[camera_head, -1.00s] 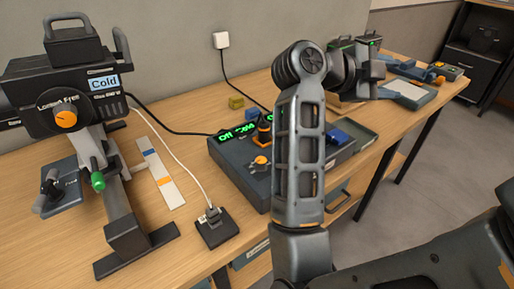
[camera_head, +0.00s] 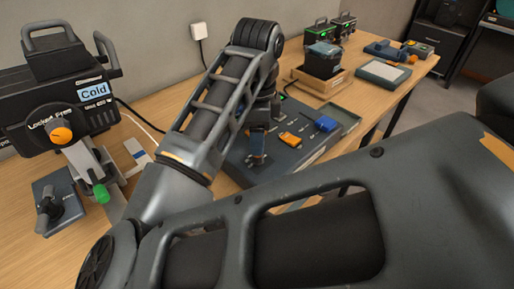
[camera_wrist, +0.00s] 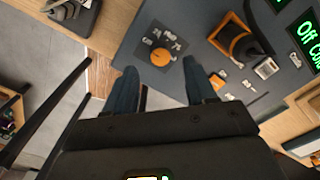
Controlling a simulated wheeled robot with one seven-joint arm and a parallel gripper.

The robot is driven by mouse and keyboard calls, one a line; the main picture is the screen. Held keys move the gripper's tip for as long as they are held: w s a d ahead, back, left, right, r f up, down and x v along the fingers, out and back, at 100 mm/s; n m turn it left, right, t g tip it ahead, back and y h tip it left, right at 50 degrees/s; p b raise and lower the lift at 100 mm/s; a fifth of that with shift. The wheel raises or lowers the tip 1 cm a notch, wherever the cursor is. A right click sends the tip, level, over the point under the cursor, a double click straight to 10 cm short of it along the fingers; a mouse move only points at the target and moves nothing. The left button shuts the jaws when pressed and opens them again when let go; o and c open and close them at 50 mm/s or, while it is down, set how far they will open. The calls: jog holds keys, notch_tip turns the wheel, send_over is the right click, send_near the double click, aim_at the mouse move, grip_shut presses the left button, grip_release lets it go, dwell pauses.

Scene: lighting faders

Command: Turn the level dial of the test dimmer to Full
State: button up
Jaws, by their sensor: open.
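The dark console (camera_wrist: 200,15) lies under my gripper; it also shows in the head view (camera_head: 315,158), partly behind my arm. My gripper (camera_wrist: 160,66) is open and empty, one finger on each side of the dial with gaps showing. I cannot tell whether the fingertips touch the panel. Green display text beginning "Off" (camera_wrist: 307,32) shows at the right edge. In the head view my gripper (camera_head: 257,158) is over the console and the dial is hidden.
On the console are an orange-edged raised part (camera_wrist: 232,40) and an orange piece (camera_head: 290,139), with a blue piece (camera_head: 325,124). A lamp head (camera_head: 60,90) reading "Cold" stands at left. A dark box (camera_head: 322,60) and a grey tray (camera_head: 383,73) lie farther back.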

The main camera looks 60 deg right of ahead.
jog(key=shift+f, duration=2.5)
grip_shut()
